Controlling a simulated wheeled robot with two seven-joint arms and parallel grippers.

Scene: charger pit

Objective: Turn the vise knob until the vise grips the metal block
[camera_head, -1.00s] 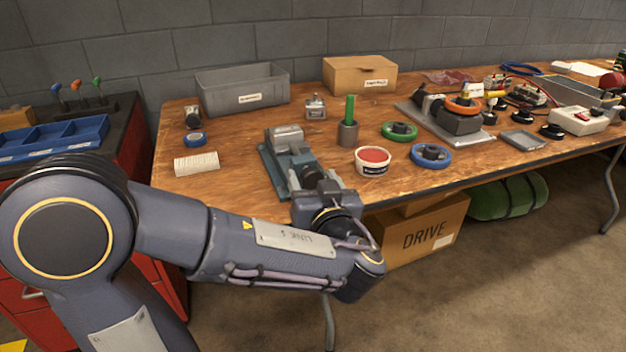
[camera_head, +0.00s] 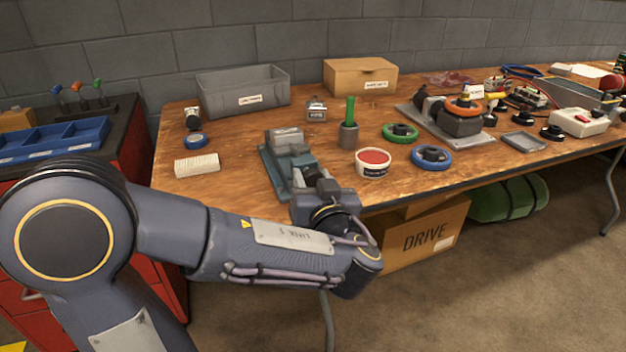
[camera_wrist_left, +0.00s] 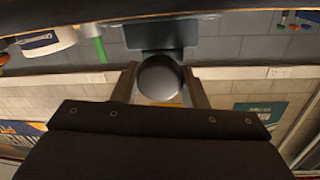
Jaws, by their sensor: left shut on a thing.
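The vise (camera_head: 277,164) stands on the workbench near its front edge, a grey-green body on a flat base. The pale metal block (camera_head: 288,137) sits at its far end, by the jaws; whether the jaws touch it I cannot tell. My left gripper (camera_head: 318,183) is at the vise's near end. In the left wrist view the round dark vise knob (camera_wrist_left: 160,78) lies between the two fingers of the left gripper (camera_wrist_left: 160,92), which are shut on it. In the head view the gripper and wrist hide the knob. My right gripper is not in view.
To the right of the vise stand a red-topped tub (camera_head: 373,163), a blue ring (camera_head: 431,157) and a grey cup with a green stick (camera_head: 348,135). A white roll (camera_head: 197,165) lies to the left. A grey bin (camera_head: 243,90) stands behind.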

